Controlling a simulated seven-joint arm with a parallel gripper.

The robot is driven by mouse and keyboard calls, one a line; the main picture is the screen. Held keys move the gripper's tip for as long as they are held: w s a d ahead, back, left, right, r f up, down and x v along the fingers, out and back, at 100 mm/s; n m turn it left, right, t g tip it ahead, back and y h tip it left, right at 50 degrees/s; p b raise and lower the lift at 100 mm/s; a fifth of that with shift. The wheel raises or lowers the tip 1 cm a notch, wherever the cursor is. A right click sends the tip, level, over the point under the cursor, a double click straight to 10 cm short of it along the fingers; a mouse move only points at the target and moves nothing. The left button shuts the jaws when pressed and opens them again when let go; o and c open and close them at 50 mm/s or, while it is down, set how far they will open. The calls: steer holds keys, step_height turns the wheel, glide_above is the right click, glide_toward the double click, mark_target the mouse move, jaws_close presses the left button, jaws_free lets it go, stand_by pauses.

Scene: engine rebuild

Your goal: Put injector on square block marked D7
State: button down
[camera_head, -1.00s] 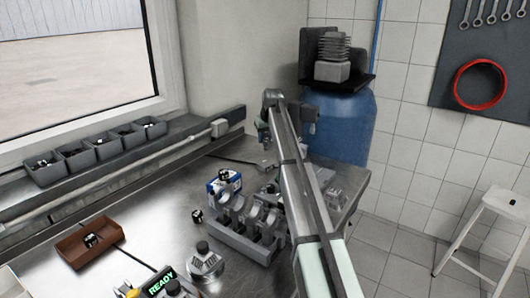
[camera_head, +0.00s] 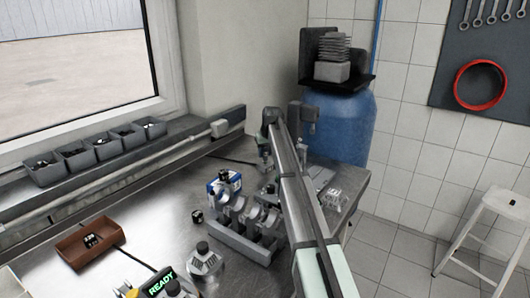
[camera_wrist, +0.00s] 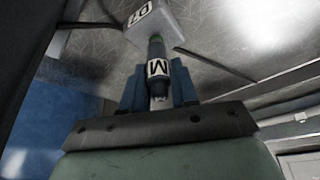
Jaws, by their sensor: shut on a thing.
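My gripper (camera_wrist: 157,82) is shut on the injector (camera_wrist: 156,68), a slim dark and grey cylinder with a white label reading M. It stands between the two blue-grey fingers in the wrist view. The square block (camera_wrist: 174,22), pale grey with a white label reading D7, is at the top of that view, directly beyond the injector's far end. The two overlap in the picture; I cannot tell whether they touch. In the head view my gripper is at the far part of the bench, and my arm hides much of that area.
A grey cradle block (camera_head: 243,239) stands left of my arm, with a blue-and-white box (camera_head: 224,183) behind it. A brown tray (camera_head: 88,246) and several grey bins (camera_head: 78,159) are at left. A blue tank (camera_head: 345,125) stands behind the bench.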

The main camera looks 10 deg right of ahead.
steer(key=shift+f, duration=0.15)
steer(key=c, duration=0.9)
jaws_free()
steer(key=shift+o, duration=0.2)
steer(key=v, duration=1.2)
